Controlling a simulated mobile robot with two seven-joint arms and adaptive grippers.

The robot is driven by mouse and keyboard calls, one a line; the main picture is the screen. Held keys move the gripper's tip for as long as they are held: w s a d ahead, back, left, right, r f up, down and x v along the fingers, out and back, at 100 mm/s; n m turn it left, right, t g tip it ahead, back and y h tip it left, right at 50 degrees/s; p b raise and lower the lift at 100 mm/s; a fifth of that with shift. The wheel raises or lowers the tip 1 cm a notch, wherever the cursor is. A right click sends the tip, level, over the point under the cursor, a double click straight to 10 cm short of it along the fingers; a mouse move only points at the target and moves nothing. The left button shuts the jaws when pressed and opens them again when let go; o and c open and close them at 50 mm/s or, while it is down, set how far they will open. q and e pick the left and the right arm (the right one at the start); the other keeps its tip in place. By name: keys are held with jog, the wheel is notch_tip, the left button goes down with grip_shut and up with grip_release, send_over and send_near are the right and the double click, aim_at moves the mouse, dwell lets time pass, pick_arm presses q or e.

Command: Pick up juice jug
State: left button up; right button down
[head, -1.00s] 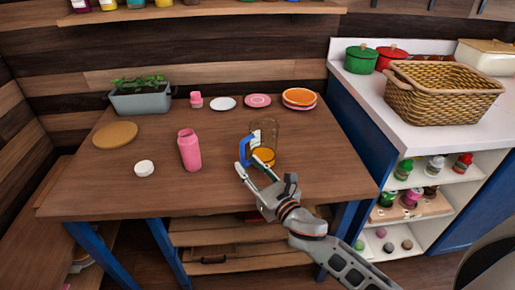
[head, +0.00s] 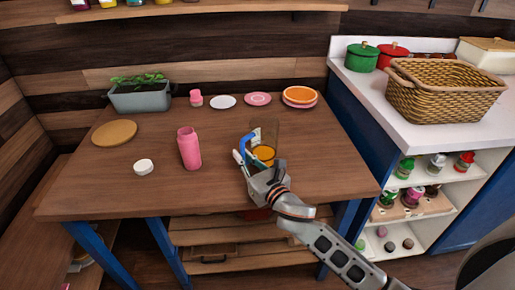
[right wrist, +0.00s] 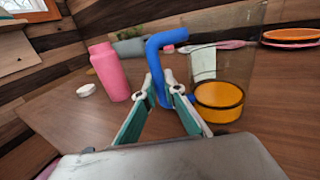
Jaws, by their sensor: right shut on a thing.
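The juice jug (head: 265,152) is clear, with orange juice in its bottom and a blue handle on its left side. It stands upright near the middle right of the wooden table (head: 220,185). My right gripper (head: 243,157) is at the handle, its fingers shut on it. In the right wrist view the blue handle (right wrist: 165,42) rises between the fingertips, and the jug body (right wrist: 220,96) is just right of them. My gripper hides part of the handle and the jug's lower front in the head view. My left gripper is out of view.
Plates (head: 257,99) and a planter (head: 139,100) line the table's back. A white counter with a wicker basket (head: 440,97) is to the right. The table's front left is clear.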

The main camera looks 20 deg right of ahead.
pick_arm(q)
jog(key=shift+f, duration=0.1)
pick_arm(e)
jog(key=shift+r, duration=0.1)
jog(key=shift+r+p, duration=0.45)
jog(key=shift+r, duration=0.6)
pick_arm(q)
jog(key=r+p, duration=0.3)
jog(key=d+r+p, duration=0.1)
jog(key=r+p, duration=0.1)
jog(key=p, duration=0.1)
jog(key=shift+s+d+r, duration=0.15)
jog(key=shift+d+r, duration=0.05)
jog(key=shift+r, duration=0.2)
pick_arm(e)
notch_tip(320, 180, up, 18)
jog(key=shift+f, duration=0.15)
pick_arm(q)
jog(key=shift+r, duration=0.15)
pick_arm(e)
jog(key=shift+s, duration=0.1)
